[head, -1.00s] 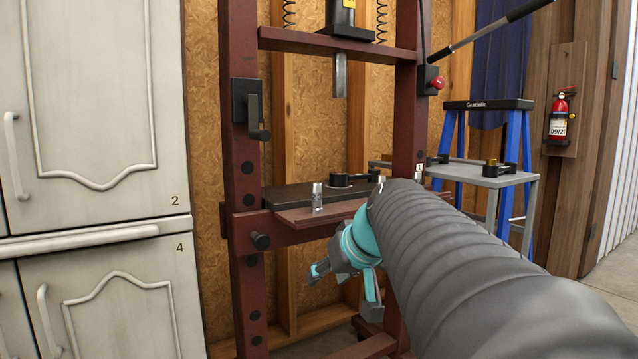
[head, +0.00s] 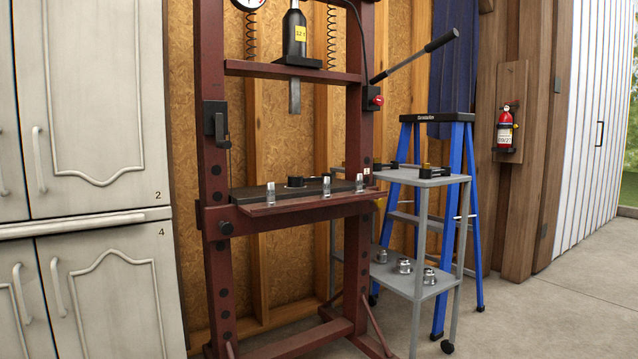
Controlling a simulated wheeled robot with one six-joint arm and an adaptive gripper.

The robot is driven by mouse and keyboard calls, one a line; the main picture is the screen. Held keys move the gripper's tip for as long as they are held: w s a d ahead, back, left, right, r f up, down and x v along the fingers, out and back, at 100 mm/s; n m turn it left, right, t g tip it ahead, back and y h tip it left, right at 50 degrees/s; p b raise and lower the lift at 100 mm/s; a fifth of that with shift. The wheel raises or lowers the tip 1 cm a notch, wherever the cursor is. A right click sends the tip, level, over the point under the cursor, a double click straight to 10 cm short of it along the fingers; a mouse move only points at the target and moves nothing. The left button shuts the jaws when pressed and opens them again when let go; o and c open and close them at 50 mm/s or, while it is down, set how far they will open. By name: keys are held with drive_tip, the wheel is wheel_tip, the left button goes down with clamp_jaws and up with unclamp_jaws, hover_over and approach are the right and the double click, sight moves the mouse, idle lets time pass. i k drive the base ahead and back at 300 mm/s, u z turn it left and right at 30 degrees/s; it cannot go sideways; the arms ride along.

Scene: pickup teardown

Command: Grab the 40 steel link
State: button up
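No label marks any part as the 40 steel link, so I cannot tell which one it is. A dark link-like part with a round end (head: 296,182) lies on the black bed of the red press. Another dark link-like part with a brass-coloured round piece (head: 427,172) lies on the top shelf of the grey cart. Three small silver cylinders stand upright on the press's front ledge, at the left (head: 270,194), middle (head: 326,187) and right (head: 359,183). My gripper is out of view.
The red press (head: 213,260) stands in the middle, beside white cabinets (head: 95,120). The grey cart (head: 425,289) has several silver round parts (head: 404,265) on its lower shelf. A blue ladder (head: 458,190) stands behind the cart. The floor at right is clear.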

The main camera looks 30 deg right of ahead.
sight(293, 181)
drive_tip(key=z, duration=1.05)
drive_tip(key=i, duration=1)
drive_tip(key=u, duration=0.25)
